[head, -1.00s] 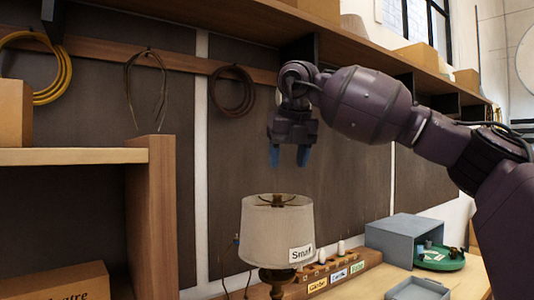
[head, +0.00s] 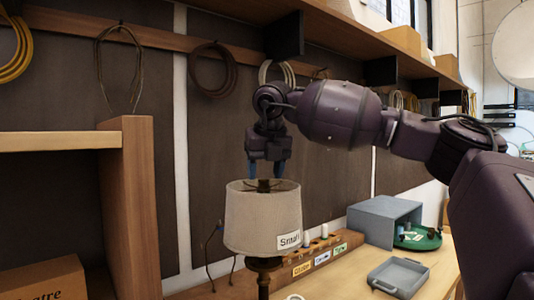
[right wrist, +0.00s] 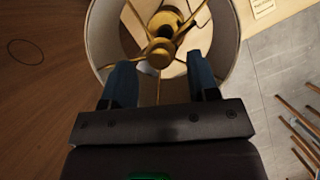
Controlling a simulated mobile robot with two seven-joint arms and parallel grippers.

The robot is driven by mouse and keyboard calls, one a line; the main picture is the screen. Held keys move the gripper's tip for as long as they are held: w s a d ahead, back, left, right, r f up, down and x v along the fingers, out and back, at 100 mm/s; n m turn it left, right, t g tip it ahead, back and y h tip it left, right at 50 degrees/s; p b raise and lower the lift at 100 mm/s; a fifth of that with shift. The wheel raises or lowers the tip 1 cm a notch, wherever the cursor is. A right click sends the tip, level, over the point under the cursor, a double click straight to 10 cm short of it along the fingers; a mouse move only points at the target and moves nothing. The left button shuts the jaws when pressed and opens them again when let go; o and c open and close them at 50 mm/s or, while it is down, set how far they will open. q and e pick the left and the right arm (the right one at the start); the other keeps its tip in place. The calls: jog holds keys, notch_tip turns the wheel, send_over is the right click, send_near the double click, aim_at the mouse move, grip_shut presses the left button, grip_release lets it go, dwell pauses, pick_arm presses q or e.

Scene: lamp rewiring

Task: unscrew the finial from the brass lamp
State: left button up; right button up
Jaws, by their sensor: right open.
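The brass lamp (head: 263,264) stands on the bench with a cream shade (head: 258,222) labelled "Small". In the right wrist view I look down into the shade (right wrist: 101,30). The brass finial (right wrist: 160,50) is at the hub where the spokes meet. In the head view the lamp's top is a dark shape (head: 264,185) at the shade's opening. My right gripper (head: 267,170) is open, pointing down just above the shade. In the right wrist view its blue fingers (right wrist: 160,80) are spread on both sides of the finial's line, a little short of it. My left gripper is not in view.
A wooden rack (head: 345,245) with labelled slots stands right of the lamp. Behind it are a grey open box (head: 385,222) and a green round tray (head: 418,238). A grey tray (head: 398,277) lies in front. A wooden shelf (head: 130,200) stands at left.

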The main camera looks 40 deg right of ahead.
jog(key=shift+x, duration=1)
jog(key=shift+c, duration=0.4)
jog(key=c, duration=0.7)
jog(key=shift+o, duration=0.9)
jog(key=c, duration=0.4)
jog(key=shift+o, duration=0.2)
jog(key=n+y+p, duration=0.1)
jog(key=n, duration=0.2)
jog(key=shift+d+r+n, duration=0.1)
jog(key=shift+d+n, duration=0.05)
jog(key=shift+n, duration=0.15)
jog(key=n+y+p, duration=0.2)
jog(key=n, duration=0.2)
